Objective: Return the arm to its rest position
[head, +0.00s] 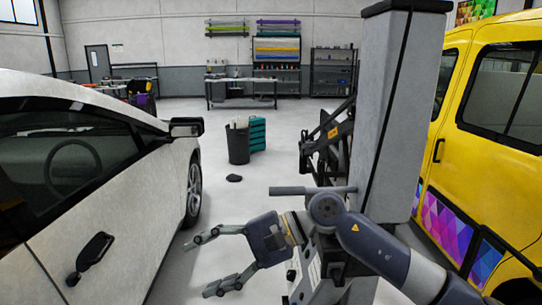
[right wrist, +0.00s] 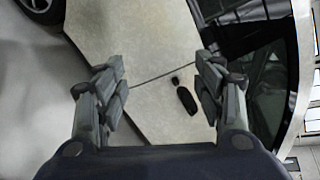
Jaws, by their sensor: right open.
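My right arm (head: 375,245) comes in from the lower right in the head view. Its gripper (head: 208,262) is open and empty, with the fingers pointing left toward the white car (head: 130,195). There is a gap between the fingertips and the car's side. In the right wrist view the two fingers (right wrist: 162,85) are spread apart. The car's pale side panel (right wrist: 150,45) and its dark door handle (right wrist: 186,97) show between and beyond them. My left gripper is not in the head view.
The white car's mirror (head: 186,127) juts out ahead. A yellow van (head: 490,130) stands at the right. A dark bin (head: 238,144) stands on the floor beside teal crates (head: 257,134). A workbench (head: 242,83) and shelves are at the back. The floor between is mostly clear.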

